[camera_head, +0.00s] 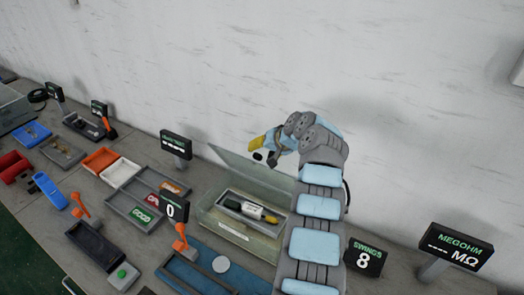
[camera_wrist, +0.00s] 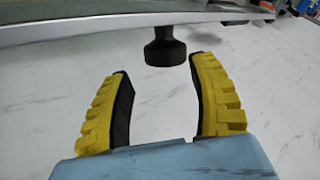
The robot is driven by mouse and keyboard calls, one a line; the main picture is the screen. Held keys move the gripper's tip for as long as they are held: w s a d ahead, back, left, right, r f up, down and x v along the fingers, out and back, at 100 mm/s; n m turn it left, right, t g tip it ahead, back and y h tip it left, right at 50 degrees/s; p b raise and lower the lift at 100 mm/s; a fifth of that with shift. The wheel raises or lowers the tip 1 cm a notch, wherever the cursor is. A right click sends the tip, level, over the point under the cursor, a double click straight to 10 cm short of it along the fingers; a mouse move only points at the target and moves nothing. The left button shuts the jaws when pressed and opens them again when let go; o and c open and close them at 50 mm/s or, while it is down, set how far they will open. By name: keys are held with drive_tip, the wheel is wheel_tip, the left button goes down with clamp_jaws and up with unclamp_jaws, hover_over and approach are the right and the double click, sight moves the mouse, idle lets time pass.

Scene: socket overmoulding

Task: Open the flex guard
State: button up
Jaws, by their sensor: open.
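The flex guard is a pale, see-through greenish lid (camera_head: 240,168) on a box (camera_head: 215,222) at the middle of the bench. The lid stands raised and tilted, and the box's front shows open. A black knob (camera_wrist: 165,47) sits on a lid edge in the wrist view. My gripper (camera_head: 258,146) is at the lid's upper edge, on the wall side of the box. In the wrist view my gripper (camera_wrist: 158,66) has its yellow fingers apart, with the knob near their tips and gaps on both sides. It holds nothing.
A yellow-and-black part (camera_head: 250,210) lies in a tray inside the box. A "SWINGS 8" display (camera_head: 364,258) stands right of my arm, and a "0" display (camera_head: 172,208) stands left of the box. Blue mat (camera_head: 205,250) lies in front. The white wall is close behind.

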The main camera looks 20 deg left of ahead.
drive_tip(key=shift+r, duration=0.1)
drive_tip(key=v, duration=1.1)
drive_tip(key=shift+s+d+r, duration=0.2)
drive_tip(key=shift+d+r, duration=0.05)
